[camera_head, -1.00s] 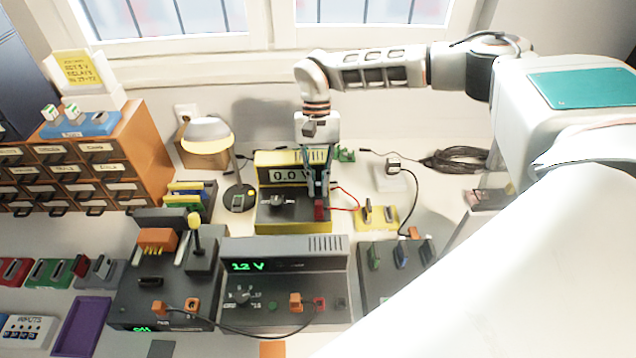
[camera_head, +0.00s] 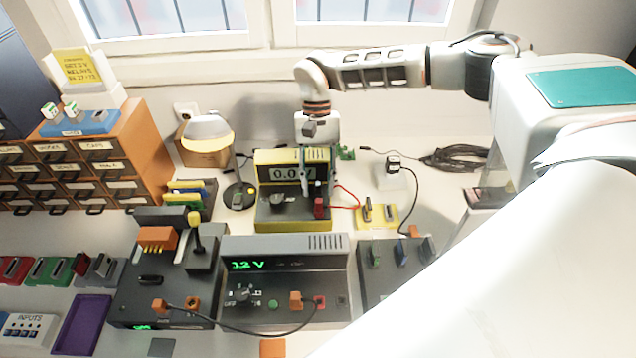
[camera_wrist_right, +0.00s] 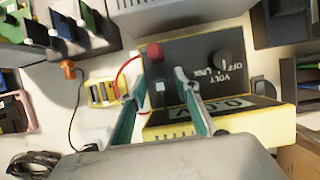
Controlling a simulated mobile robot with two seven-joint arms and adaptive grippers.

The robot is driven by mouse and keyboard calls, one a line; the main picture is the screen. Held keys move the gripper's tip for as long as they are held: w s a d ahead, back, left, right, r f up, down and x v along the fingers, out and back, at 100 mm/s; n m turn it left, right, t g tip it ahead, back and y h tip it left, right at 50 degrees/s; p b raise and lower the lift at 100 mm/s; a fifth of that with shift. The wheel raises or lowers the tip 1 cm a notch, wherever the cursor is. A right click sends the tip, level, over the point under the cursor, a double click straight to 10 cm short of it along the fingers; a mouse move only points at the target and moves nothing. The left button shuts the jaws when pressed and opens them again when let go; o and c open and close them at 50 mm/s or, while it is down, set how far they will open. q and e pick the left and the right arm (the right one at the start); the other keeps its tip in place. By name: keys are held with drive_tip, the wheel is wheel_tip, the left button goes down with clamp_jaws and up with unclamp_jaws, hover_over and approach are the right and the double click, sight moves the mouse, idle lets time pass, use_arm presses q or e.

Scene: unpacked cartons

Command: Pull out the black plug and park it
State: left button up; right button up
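My right gripper (camera_head: 318,187) reaches down over the yellow-and-black voltmeter (camera_head: 265,218). In the right wrist view my right gripper (camera_wrist_right: 157,82) is open, its two teal-sided fingers apart above the meter's dark face (camera_wrist_right: 205,55). A small dark block with a pale top (camera_wrist_right: 158,88), perhaps the black plug, shows between the fingers, and neither finger visibly touches it. The head view does not show it clearly. A red plug (camera_head: 319,207) with a red wire stands in the meter next to the gripper. My left gripper is out of view.
A yellow slotted holder (camera_head: 377,216) stands right of the meter. Behind it a black plug-like adapter (camera_head: 393,164) with a black cable sits on a white block (camera_head: 390,182). A grey 12 V supply (camera_head: 285,248) stands in front, and a desk lamp (camera_head: 208,133) at the left.

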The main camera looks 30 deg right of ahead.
drive_tip(key=v, duration=1.2)
